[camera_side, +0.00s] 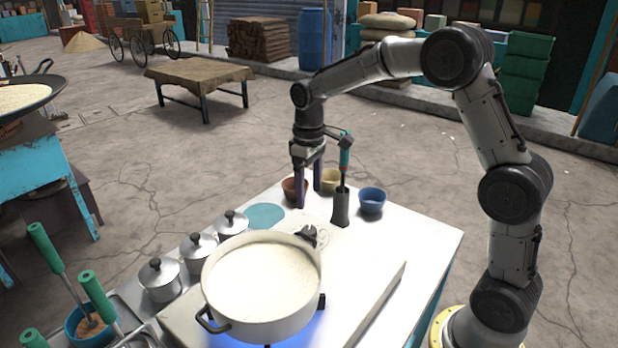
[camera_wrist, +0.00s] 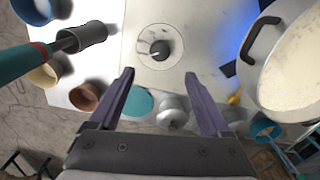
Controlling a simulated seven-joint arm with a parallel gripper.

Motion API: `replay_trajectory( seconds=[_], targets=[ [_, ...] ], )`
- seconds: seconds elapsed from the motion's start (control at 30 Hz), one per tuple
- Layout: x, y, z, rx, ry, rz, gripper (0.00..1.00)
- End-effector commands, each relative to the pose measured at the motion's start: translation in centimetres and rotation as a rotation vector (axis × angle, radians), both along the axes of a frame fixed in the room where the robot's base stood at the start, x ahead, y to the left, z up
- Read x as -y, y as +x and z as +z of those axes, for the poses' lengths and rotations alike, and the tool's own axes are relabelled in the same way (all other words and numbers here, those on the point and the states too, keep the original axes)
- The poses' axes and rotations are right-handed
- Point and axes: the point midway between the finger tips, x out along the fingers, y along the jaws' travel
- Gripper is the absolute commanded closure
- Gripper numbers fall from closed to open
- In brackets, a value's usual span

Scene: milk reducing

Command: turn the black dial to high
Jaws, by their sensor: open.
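The black dial (camera_wrist: 160,48) sits in a round white marked plate on the worktop, centred ahead of my fingers in the wrist view. In the side view the dial (camera_side: 308,234) is just behind the pot, partly hidden by its rim. My gripper (camera_side: 309,197) is open and empty, pointing down above the worktop beyond the dial. In the wrist view my gripper's (camera_wrist: 159,75) two purple fingers are spread, apart from the dial. The dial's setting is too small to read. A large pot (camera_side: 225,311) of white milk (camera_side: 262,278) stands over a blue glow.
A green-handled tool (camera_side: 345,153) stands in a grey holder (camera_side: 341,208) close beside my gripper. Brown (camera_side: 291,190), cream (camera_side: 331,178) and blue (camera_side: 372,202) cups stand nearby. Lidded pots (camera_side: 198,250) line the left edge. The worktop's right side (camera_side: 425,240) is clear.

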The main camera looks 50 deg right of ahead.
Motion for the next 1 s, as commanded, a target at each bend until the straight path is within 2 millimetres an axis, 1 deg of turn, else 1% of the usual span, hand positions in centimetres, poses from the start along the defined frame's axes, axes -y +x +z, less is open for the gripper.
replay_trajectory(
  seconds=[0.03, 0.2, 0.33, 0.67, 0.77, 0.83, 0.87, 0.9, 0.93, 0.97, 1.0],
  targets=[
    [0.0, 0.0, 0.9, 0.003, -0.001, 0.0, 0.19],
    [0.0, 0.0, 2.7, 0.001, 0.0, 0.0, 0.19],
    [0.0, 0.0, 3.2, -0.001, 0.0, 0.0, 0.19],
    [-0.1, 0.0, 3.4, 0.003, -0.001, 0.003, 0.19],
    [-0.5, -0.1, 5.2, 0.045, -0.005, 0.011, 0.19],
    [-0.9, -0.8, 7.4, 0.091, -0.011, 0.02, 0.19],
    [-1.2, -1.4, 8.3, 0.108, -0.012, 0.024, 0.19],
    [-1.6, -2.5, 9.7, 0.136, -0.015, 0.031, 0.19],
    [-1.9, -3.4, 10.6, 0.157, -0.017, 0.035, 0.19],
    [-2.2, -4.4, 11.5, 0.178, -0.018, 0.039, 0.19],
    [-2.6, -5.8, 12.5, 0.206, -0.02, 0.041, 0.19]
  ],
)
